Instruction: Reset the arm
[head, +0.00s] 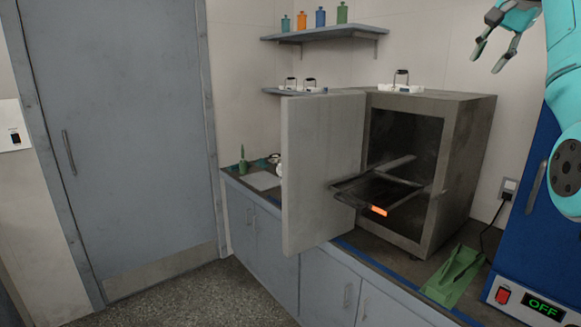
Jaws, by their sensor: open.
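My gripper (500,47) is at the top right of the head view, raised above the counter. Its dark fingers are apart, pointing down and left, with nothing between them. Part of my teal arm shows along the right edge, in front of a blue cabinet-like machine. The gripper is apart from everything else in view.
A grey box oven (468,145) stands on the counter with its door (322,170) swung open and a rack (350,186) pulled partly out. A blue machine (520,235) with an OFF display stands right. A green stand (455,276) lies between them. Shelves hold bottles.

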